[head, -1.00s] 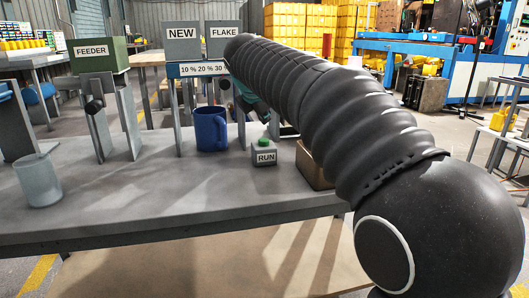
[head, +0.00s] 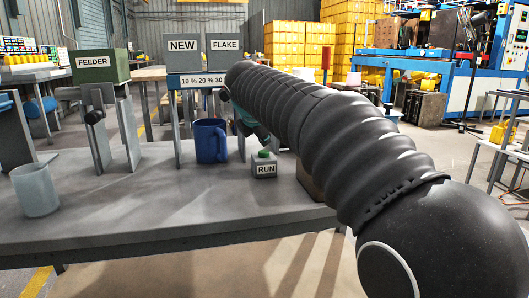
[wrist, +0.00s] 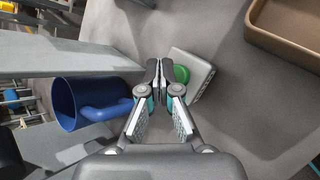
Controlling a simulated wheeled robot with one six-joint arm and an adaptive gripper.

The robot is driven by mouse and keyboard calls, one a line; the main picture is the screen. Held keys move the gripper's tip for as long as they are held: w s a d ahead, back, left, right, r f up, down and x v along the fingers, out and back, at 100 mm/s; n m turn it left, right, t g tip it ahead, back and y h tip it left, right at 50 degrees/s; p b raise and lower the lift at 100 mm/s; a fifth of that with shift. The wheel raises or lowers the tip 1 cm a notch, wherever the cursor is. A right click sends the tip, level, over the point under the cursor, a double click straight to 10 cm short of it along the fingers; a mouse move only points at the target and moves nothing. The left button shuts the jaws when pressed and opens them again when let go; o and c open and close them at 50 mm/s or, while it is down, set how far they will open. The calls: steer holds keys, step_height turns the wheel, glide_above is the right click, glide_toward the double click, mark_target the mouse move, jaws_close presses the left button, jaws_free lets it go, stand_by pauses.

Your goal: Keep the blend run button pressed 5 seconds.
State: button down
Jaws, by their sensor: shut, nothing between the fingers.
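The run button is a green cap (head: 264,153) on a small grey box (head: 264,170) labelled RUN, standing on the grey bench. In the wrist view the green cap (wrist: 182,74) shows just right of my fingertips, on its pale box (wrist: 200,76). My gripper (wrist: 153,72) is shut and empty, its tips pointing down close to the cap's left edge. In the head view a teal part of my gripper (head: 262,136) shows just above the button; my arm hides the rest. I cannot tell whether the tips touch the cap.
A blue mug (head: 209,141) stands left of the button box, close to my gripper in the wrist view. A brown tray (head: 308,178) is to the right, partly behind my arm. A grey cup (head: 36,190) and the feeder (head: 94,66) are farther left. The bench front is clear.

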steer(key=shift+f, duration=0.2)
stand_by(0.6)
steer(key=shift+f, duration=0.25)
steer(key=shift+f, duration=0.55)
stand_by(1.7)
